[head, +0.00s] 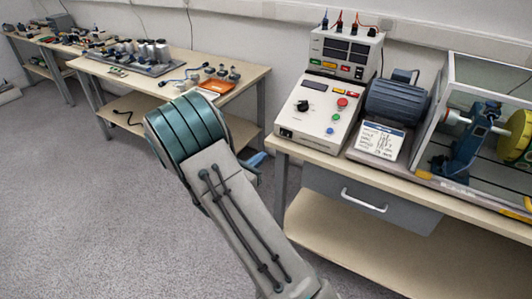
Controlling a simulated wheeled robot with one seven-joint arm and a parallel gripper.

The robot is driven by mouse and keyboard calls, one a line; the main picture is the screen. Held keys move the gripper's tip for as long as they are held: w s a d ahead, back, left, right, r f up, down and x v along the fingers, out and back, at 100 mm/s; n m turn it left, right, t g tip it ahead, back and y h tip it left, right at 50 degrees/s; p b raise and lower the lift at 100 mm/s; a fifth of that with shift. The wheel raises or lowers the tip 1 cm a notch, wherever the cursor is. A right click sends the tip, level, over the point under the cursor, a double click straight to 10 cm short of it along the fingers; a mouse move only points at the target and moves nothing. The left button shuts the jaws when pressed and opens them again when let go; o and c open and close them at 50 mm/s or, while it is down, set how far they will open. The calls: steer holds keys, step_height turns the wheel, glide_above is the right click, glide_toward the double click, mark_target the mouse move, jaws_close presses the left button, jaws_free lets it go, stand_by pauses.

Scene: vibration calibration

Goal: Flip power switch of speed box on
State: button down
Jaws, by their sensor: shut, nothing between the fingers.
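The speed box (312,123) is most likely the off-white sloped control box at the left end of the near bench. It has a black knob, a small dark display and coloured buttons. A small black part (285,133), which looks like the power switch, sits low on its front left. Its position is too small to tell. My arm rises from the bottom of the head view to a teal-banded joint, left of the speed box and apart from it. My gripper cannot be made out; the arm appears to hide it.
A grey unit (314,53) with dark displays and plugged leads stands behind the speed box. A dark motor (398,102) and a clear-walled enclosure (450,75) stand to the right. A drawer (335,194) hangs under the bench. Another bench (252,75) stands back left. The left floor is clear.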

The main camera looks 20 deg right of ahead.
mark_target(289, 135)
steer(key=x, duration=1.2)
steer(key=shift+d, duration=0.2)
steer(key=shift+d+r, duration=0.1)
steer(key=shift+d, duration=0.1)
steer(key=s+d+v, duration=0.1)
steer(key=s+v, duration=0.1)
steer(key=v, duration=1.1)
steer(key=shift+s, duration=0.6)
steer(key=shift+d, duration=0.1)
